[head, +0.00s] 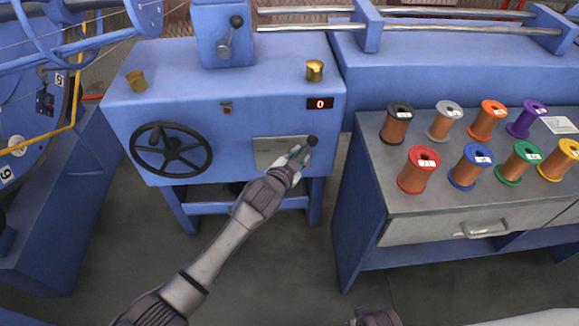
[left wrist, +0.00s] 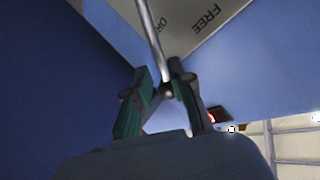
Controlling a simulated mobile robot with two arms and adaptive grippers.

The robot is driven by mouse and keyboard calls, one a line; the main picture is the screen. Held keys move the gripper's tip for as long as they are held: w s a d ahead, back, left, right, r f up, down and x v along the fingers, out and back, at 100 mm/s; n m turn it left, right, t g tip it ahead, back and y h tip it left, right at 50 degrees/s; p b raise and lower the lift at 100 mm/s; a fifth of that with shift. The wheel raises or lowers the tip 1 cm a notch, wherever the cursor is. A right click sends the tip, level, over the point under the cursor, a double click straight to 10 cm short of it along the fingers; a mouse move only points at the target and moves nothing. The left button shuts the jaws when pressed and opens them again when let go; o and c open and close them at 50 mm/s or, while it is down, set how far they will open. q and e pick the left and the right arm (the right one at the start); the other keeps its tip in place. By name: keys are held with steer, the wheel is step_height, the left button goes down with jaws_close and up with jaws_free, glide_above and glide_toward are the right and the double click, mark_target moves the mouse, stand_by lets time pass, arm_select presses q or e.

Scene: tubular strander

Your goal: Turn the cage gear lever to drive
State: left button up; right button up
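The cage gear lever's dark knob (head: 312,141) shows at the right edge of a pale plate (head: 272,150) on the front of the blue machine. In the left wrist view the plate shows the words FREE (left wrist: 207,17) and part of another beginning with DR. The lever's thin rod (left wrist: 150,35) runs down from the top to between my left fingers. My left gripper (head: 300,151) is at the knob, its fingers on both sides of the rod's end. Whether they press on it is unclear. My right gripper is out of view.
A black handwheel (head: 171,150) is left of the plate. Another lever (head: 230,35) stands on the box above, and a red display (head: 320,103) reads 0. A grey-topped bench (head: 400,200) with several wire spools stands at the right. The floor before the machine is clear.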

arm_select(q)
steer(key=v, duration=0.7)
steer(key=shift+s, duration=0.2)
steer(key=s+a+f+n+g+y, duration=0.35)
steer(key=s+a+f, duration=0.55)
steer(key=f, duration=0.3)
steer(key=s+a+f+n+g+y, duration=0.2)
steer(key=s+a+f+n+g, duration=0.15)
steer(key=s+a+f, duration=0.75)
steer(key=s+a+f+n+g+p, duration=0.1)
steer(key=s+a+f+p, duration=0.1)
steer(key=s+p, duration=0.3)
steer(key=s+a+f+g+y+p, duration=0.1)
steer(key=s+p, duration=0.4)
steer(key=s, duration=0.9)
steer(key=s+a+f+n+g+p, duration=0.1)
steer(key=s+a+f+p, duration=0.3)
steer(key=s, duration=0.5)
steer(key=shift+s+f+n+g+p, duration=0.3)
steer(key=shift+f+g+p, duration=0.5)
steer(key=shift+p, duration=0.3)
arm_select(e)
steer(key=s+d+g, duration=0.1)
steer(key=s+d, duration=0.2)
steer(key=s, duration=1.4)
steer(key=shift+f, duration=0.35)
